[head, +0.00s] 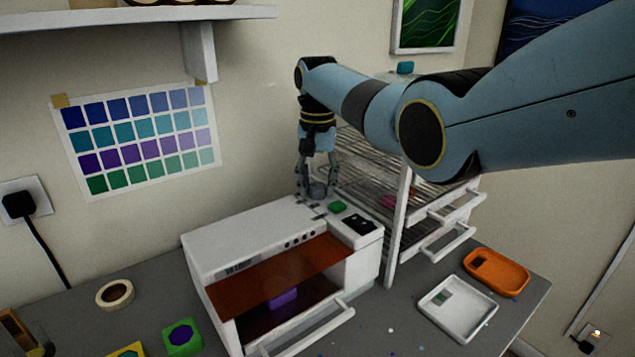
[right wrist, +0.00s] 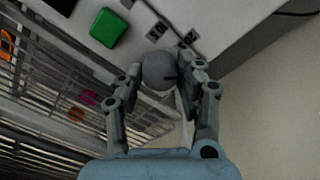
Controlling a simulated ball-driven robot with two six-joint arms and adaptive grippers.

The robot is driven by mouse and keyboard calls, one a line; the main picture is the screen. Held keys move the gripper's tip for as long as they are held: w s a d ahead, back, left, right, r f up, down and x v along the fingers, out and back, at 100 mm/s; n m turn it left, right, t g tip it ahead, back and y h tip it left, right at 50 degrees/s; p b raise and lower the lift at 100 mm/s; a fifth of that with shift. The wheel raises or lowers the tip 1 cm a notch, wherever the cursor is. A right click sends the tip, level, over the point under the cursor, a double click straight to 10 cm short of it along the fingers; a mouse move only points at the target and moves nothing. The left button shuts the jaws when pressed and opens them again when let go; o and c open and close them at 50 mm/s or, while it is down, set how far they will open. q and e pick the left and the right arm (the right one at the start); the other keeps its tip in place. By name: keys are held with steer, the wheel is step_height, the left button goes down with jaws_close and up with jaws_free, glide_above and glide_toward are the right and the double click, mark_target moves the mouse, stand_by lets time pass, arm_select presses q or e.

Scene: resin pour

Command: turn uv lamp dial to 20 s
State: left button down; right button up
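The white UV lamp (head: 215,250) stands on the table with its amber front window and a purple item (head: 283,298) inside. Its round grey dial (head: 318,189) sits on the top at the back right, with a dark pointer mark; the dial also shows in the right wrist view (right wrist: 159,72). My right gripper (head: 317,183) comes down from above, and its two fingers (right wrist: 166,74) lie against opposite sides of the dial. My left gripper is not in view.
A green button (head: 337,207) and a dark display panel (head: 359,224) are on the lamp's top. A wire rack (head: 395,225) stands close behind and right. A white tray (head: 458,332), an orange tray (head: 520,285), tape (head: 115,294) and a green mould (head: 167,348) lie on the table.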

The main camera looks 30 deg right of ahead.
steer(key=c, duration=0.4)
steer(key=n+p, duration=0.1)
steer(key=n, duration=0.1)
steer(key=shift+r+n+p, duration=0.15)
steer(key=shift+n+p, duration=0.25)
steer(key=n+p, duration=0.1)
steer(key=n, duration=0.2)
steer(key=shift+n+p, duration=0.4)
steer(key=shift+n, duration=1)
steer(key=shift+w, duration=0.1)
steer(key=o, duration=1.2)
